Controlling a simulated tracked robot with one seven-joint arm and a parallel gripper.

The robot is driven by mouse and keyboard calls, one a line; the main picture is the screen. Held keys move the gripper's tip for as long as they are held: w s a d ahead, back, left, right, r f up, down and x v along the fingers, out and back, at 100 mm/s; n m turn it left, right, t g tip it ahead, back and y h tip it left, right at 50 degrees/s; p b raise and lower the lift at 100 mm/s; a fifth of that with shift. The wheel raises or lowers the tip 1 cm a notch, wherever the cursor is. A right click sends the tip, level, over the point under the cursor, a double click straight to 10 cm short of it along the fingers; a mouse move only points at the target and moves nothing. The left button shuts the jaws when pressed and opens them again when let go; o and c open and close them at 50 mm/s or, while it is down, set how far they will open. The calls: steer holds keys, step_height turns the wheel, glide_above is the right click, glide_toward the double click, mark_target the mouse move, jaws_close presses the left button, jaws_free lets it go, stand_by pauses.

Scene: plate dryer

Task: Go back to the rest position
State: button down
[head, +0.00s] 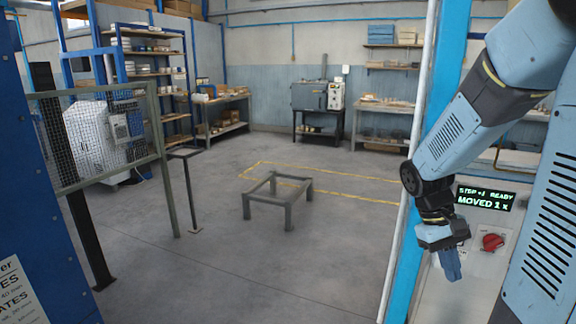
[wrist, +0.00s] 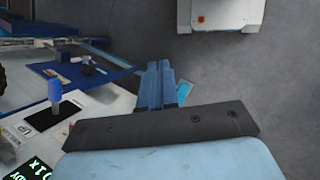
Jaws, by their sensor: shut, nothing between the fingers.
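My gripper (head: 450,264) hangs at the end of my light blue arm on the right of the head view, pointing down in front of a pale control panel (head: 440,297). In the wrist view its two blue fingers (wrist: 162,82) are close together with nothing between them. In the wrist view the display (wrist: 36,170) and a blue-topped lever (wrist: 55,92) lie left of the gripper.
A blue post (head: 425,170) with a white pipe stands just left of my arm. A low grey frame (head: 278,200) stands on open floor. A mesh guard (head: 100,140) is at left. Shelves and benches line the back. In the wrist view a white cabinet (wrist: 221,14) is at top.

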steer(key=s+a+r+t+y, duration=0.1)
steer(key=s+a+r+t, duration=0.1)
steer(key=a+r+t, duration=0.3)
steer(key=s+a+r+m+t+y, duration=0.1)
steer(key=s+a+r+t+y, duration=0.1)
steer(key=a+r, duration=0.4)
step_height(320, 180, up, 4)
steer(key=s+t, duration=0.1)
steer(key=t, duration=0.1)
steer(key=shift+s+t, duration=0.35)
steer(key=shift+t, duration=0.05)
stand_by(0.6)
